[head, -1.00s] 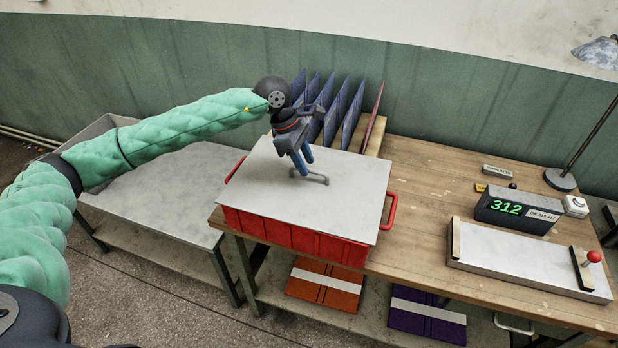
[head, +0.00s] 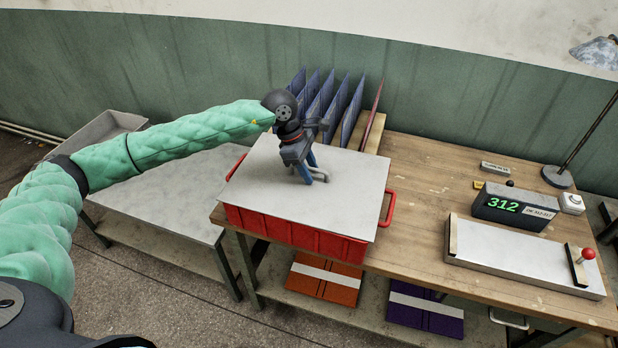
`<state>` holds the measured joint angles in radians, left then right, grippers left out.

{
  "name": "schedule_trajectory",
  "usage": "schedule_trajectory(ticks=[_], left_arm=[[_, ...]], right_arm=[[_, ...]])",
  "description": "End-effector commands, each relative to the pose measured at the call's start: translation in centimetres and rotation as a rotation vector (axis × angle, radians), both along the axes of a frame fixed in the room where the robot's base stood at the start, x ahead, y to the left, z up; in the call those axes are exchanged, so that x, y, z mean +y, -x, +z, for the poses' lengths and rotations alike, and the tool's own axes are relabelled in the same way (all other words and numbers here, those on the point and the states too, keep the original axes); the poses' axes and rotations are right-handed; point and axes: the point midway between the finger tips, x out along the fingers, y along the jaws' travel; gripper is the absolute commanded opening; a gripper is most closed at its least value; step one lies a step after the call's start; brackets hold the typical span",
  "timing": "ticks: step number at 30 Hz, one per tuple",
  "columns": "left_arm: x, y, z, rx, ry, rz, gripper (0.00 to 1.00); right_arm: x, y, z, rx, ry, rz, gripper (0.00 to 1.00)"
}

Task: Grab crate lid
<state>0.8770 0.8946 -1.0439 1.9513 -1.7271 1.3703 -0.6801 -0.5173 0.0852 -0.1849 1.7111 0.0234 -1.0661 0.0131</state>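The crate lid (head: 262,194) is a flat pale grey sheet with a small grey bar handle (head: 322,171) near its middle. It lies on a red crate (head: 300,234) with red side handles, at the left end of the wooden bench. My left gripper (head: 315,179) points down over the lid, its blue-grey fingertips apart and at the handle. The fingers hide part of the handle, and I see no clear grip on it. My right gripper is out of view.
Several upright blue boards and one red board stand in a wooden rack (head: 374,136) behind the crate. A grey side table (head: 165,195) is at left. A display box (head: 505,208) and a pale plate fixture (head: 520,255) are at right. Bare bench top lies between.

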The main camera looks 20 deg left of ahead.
Motion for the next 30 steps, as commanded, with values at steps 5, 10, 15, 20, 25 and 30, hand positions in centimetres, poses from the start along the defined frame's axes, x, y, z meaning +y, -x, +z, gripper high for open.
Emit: schedule_trajectory(ticks=[5,10,15,20,25,30], left_arm=[[0.0,-0.01,-0.12,0.0,0.0,0.0,0.36],[0.01,-0.01,-0.19,0.0,0.0,0.0,0.36],[0.0,-0.01,-0.26,0.0,0.0,0.0,0.36],[0.01,-0.01,-0.2,0.0,0.0,0.0,0.12],[0.01,0.0,-0.21,0.0,0.0,0.0,0.0],[0.01,-0.02,-0.17,-0.001,0.0,0.0,0.0]], right_arm=[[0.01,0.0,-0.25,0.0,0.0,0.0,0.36],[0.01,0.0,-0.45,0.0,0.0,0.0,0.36],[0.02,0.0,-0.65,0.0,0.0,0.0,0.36],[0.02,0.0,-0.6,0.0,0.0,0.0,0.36],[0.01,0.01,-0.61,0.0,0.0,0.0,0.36],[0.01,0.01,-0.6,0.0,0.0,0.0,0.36]])
